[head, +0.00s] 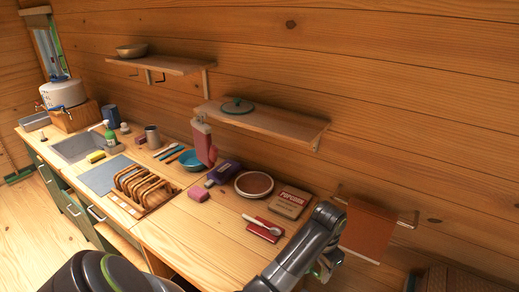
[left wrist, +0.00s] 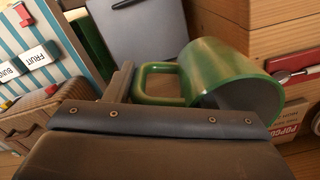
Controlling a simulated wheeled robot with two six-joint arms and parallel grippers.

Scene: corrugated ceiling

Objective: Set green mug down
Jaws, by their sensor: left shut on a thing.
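The green mug (left wrist: 208,68) shows in the left wrist view, its mouth facing down and right in the picture. Its handle (left wrist: 155,69) points left, toward my left gripper (left wrist: 128,88), which is shut on the mug. Only part of one finger shows, and the exact contact is hidden behind the dark gripper body. In the head view my left gripper (head: 326,266) is low at right of centre, mostly hidden by my arm, with a little green beside it. My right gripper is not identifiable in either view.
The wooden counter (head: 195,235) has free room at its front. A plate (head: 254,184), a popcorn box (head: 289,203) and a spoon on a red item (head: 263,229) lie near my arm. A toast rack (head: 146,187) stands farther left. A shelf (head: 270,122) hangs above.

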